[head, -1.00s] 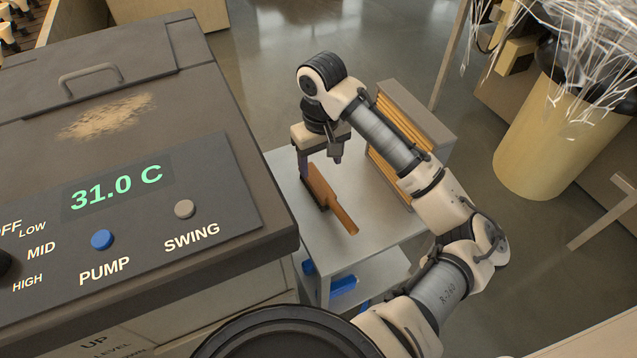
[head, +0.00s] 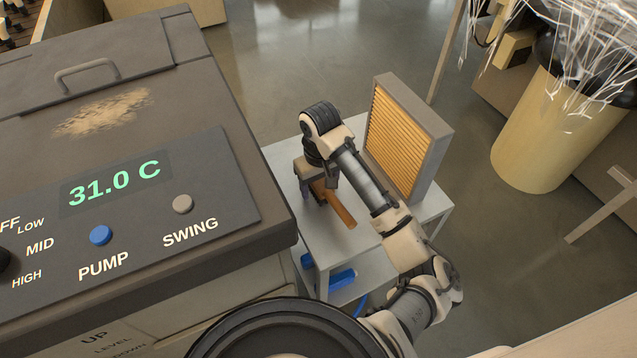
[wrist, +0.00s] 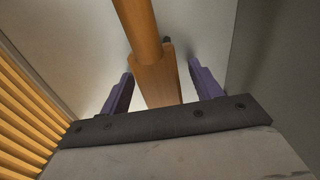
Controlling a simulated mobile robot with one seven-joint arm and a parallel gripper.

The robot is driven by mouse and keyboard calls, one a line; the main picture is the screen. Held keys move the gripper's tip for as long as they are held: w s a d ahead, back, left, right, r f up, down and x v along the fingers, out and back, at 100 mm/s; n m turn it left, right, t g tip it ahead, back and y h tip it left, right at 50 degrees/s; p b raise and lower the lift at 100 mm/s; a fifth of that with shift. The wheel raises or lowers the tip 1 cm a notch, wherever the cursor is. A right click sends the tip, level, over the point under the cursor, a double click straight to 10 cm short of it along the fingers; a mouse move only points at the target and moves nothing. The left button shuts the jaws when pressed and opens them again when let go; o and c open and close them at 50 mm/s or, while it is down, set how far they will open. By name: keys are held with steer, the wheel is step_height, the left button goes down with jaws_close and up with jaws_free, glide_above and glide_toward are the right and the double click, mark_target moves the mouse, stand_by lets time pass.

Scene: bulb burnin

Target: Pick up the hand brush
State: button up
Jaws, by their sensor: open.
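The hand brush, with an orange-brown wooden body and handle, lies on the light grey side table (head: 322,253). Its handle (head: 342,212) points toward the near right in the head view, and my wrist hides much of its far end. In the wrist view the brush (wrist: 155,82) runs between my two purple fingers. My gripper (wrist: 160,82) is open, with one finger on each side of the brush body and gaps showing. It also shows in the head view (head: 314,188), low over the far part of the brush. I cannot tell how far down the fingertips reach.
A pleated filter panel (head: 402,143) stands upright on the table, right of my arm. The dark machine with a 31.0 C display (head: 115,182) borders the table on the left. A blue object (head: 342,279) lies on the lower shelf. A tan bin (head: 550,130) stands at right.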

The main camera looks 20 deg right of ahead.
mark_target(320, 183)
steer(key=shift+f, duration=0.1)
steer(key=shift+c, duration=0.4)
steer(key=c, duration=1.1)
steer(key=shift+o, duration=0.2)
step_height(320, 183, up, 20)
steer(key=o, duration=0.6)
steer(key=shift+c, duration=0.2)
steer(key=c, duration=0.4)
steer(key=shift+s, duration=0.1)
